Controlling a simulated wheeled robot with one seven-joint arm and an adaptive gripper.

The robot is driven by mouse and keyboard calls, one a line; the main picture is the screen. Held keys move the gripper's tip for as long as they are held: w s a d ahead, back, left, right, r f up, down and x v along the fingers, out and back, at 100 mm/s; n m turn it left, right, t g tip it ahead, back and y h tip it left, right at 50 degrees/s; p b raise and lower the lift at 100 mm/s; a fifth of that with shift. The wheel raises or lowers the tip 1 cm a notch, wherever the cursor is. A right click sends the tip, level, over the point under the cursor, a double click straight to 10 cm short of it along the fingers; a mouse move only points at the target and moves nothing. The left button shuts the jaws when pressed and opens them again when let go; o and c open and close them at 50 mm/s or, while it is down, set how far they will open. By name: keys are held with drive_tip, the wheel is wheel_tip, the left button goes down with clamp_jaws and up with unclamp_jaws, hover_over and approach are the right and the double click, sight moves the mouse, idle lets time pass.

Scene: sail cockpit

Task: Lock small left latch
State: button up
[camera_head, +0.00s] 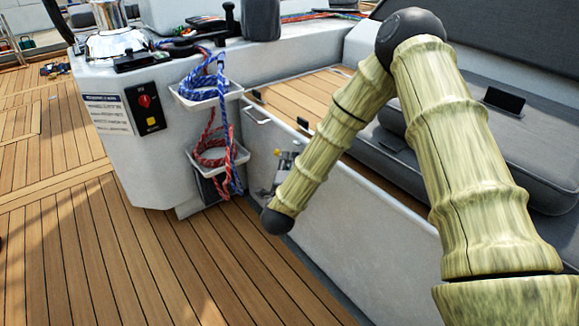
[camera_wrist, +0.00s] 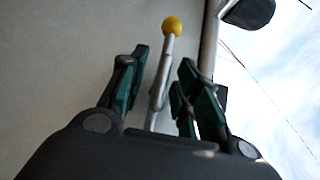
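In the wrist view, my gripper (camera_wrist: 163,60) has its two dark green fingers spread apart. A thin metal lever with a yellow ball end (camera_wrist: 172,27) stands between the fingers, with visible gaps on both sides. It looks like a latch handle, but I cannot tell whether it is the small left latch or whether it is locked. Its lower end is hidden behind my gripper. In the head view, my arm crosses in front of the white side wall and I cannot make out my gripper clearly.
Grey cushions (camera_head: 515,155) lie at right. The wooden deck (camera_head: 130,255) is clear at front left.

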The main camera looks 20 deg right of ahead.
clamp_jaws()
